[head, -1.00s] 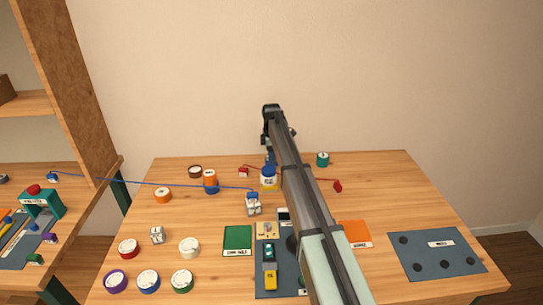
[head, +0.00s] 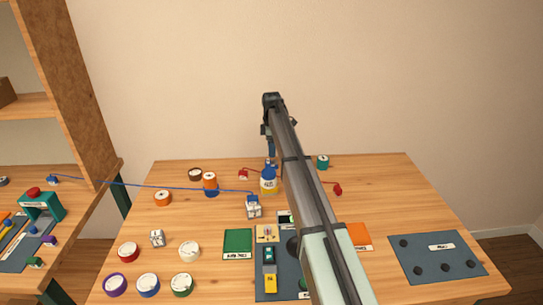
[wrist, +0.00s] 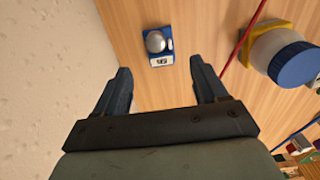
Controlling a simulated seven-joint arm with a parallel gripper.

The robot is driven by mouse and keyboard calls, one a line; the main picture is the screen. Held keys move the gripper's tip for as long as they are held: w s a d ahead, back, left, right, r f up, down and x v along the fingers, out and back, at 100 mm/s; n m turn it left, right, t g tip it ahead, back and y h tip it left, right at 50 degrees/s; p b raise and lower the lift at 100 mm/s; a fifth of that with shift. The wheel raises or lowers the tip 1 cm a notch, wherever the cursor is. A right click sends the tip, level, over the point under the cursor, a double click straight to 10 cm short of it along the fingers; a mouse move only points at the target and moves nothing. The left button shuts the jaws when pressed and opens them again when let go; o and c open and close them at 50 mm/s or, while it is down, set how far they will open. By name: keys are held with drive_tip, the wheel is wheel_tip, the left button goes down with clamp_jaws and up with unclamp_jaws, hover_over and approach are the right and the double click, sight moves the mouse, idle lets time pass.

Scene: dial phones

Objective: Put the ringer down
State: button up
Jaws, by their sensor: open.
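The ringer (wrist: 158,45), a small blue block with a silver dome and a white label, rests on the wooden table in the wrist view. My gripper (wrist: 160,68) is open and empty, with its two dark fingers spread to either side of the ringer's line. The ringer appears beyond the fingertips, apart from them. In the head view my gripper (head: 270,148) points down over the far part of the table, and the ringer (head: 271,163) shows only in part behind a yellow-and-white jar with a blue lid (head: 268,181).
A red cord (wrist: 254,32) runs between the ringer and the jar. A blue cord (head: 150,184) crosses from the left bench to a blue-topped white block (head: 253,207). Several spools and round tins stand at the left. An orange mat (head: 358,236) and a grey mat (head: 437,254) lie at the right.

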sight(272, 161)
wheel_tip(272, 161, up, 6)
idle(0.4)
